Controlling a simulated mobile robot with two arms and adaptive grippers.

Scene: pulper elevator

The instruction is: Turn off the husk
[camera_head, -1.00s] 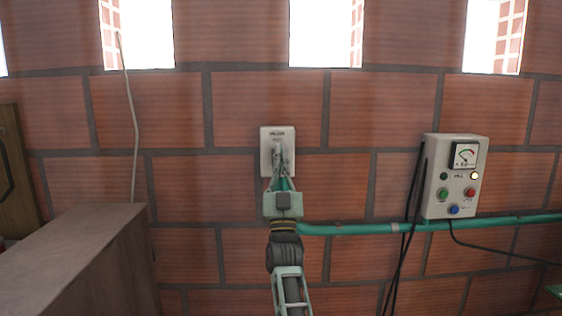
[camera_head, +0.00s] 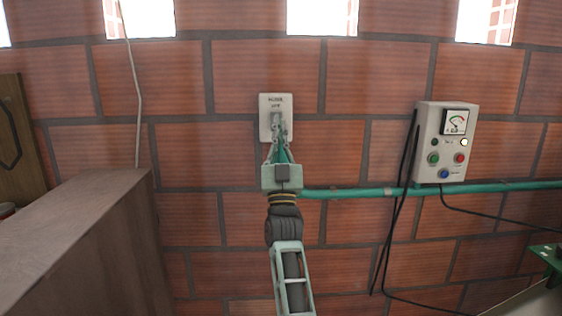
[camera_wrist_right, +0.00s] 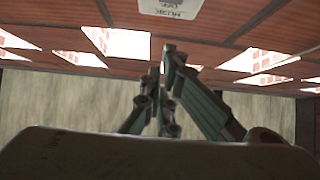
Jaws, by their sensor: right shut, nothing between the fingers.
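A pale wall plate (camera_head: 267,104) with dark lettering is fixed to the brick wall near the middle of the head view; its lettering is small, and the lower line seems to read OFF. My right gripper (camera_head: 277,122) is shut and empty, with its fingertips in front of the lower half of the plate. They hide whatever switch is there, and I cannot tell whether they touch it. In the right wrist view the plate (camera_wrist_right: 171,8) shows upside down at the top edge, with the closed fingertips (camera_wrist_right: 168,58) below it. My left gripper is out of view.
A grey control box (camera_head: 433,115) with a gauge, coloured buttons and a lit lamp hangs to the right. A green pipe (camera_head: 350,192) runs along the wall below, with black cables (camera_head: 397,225). A wooden cabinet (camera_head: 110,240) stands at the lower left.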

